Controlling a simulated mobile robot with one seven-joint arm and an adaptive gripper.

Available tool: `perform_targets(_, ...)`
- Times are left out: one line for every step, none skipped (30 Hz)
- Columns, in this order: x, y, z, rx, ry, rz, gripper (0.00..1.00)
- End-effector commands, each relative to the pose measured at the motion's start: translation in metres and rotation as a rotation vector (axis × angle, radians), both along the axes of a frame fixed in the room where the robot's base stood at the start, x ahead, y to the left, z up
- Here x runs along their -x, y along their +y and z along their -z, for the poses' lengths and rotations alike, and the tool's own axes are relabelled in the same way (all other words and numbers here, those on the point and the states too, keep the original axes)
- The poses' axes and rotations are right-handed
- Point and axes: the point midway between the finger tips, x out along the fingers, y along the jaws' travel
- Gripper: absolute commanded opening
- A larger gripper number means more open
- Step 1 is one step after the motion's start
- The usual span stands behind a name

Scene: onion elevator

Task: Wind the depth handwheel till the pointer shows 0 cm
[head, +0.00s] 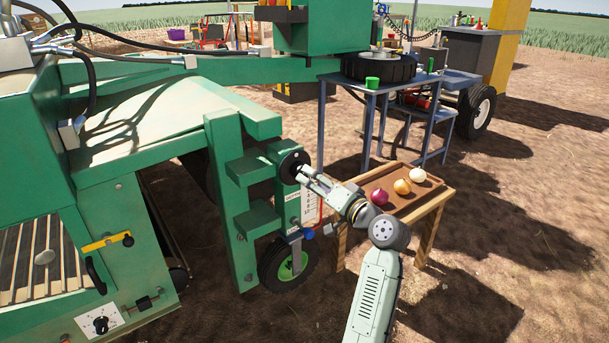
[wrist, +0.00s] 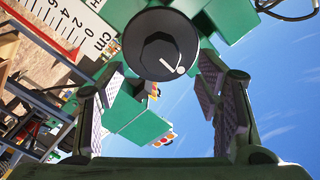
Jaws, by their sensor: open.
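The depth handwheel (head: 294,166) is a black disc on the green frame above a small wheel. In the wrist view the handwheel (wrist: 158,40) faces me, with a small white mark near its lower right edge. My gripper (head: 305,176) is close to the handwheel's front. In the wrist view the gripper (wrist: 160,72) is open, its fingers left and right below the disc; I cannot tell whether they touch it.
A wooden tray table (head: 436,203) with a red, a yellow and a white onion stands just right of my arm. A blue metal table (head: 335,77) stands behind it. The small black wheel with a green hub (head: 290,266) is below. Bare soil is open at lower right.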

Motion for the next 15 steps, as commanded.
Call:
perform_targets(0.009,-0.007,0.0,0.001,-0.001,0.003,0.59)
perform_targets(0.014,-0.011,0.001,0.0,0.001,0.004,0.59)
perform_targets(0.02,-0.015,0.0,0.0,0.0,0.003,0.59)
perform_targets(0.024,-0.017,0.0,0.0,0.0,0.001,0.59)
perform_targets(0.027,-0.02,0.0,0.0,0.0,0.001,0.59)
perform_targets(0.031,-0.023,0.0,0.0,0.0,0.001,0.59)
perform_targets(0.034,-0.025,0.0,0.0,0.001,0.001,0.59)
perform_targets(0.036,-0.026,0.001,0.0,0.001,0.001,0.59)
perform_targets(0.039,-0.028,0.0,0.0,0.001,0.001,0.59)
perform_targets(0.04,-0.029,0.0,0.0,0.001,0.001,0.59)
perform_targets(0.041,-0.03,0.0,-0.001,0.001,0.0,0.59)
perform_targets(0.042,-0.03,0.0,0.0,0.0,0.0,0.59)
perform_targets(0.043,-0.031,0.0,0.0,0.0,0.0,0.59)
perform_targets(0.043,-0.031,0.0,0.0,0.0,0.0,0.59)
perform_targets(0.043,-0.031,0.0,0.0,0.0,-0.001,0.59)
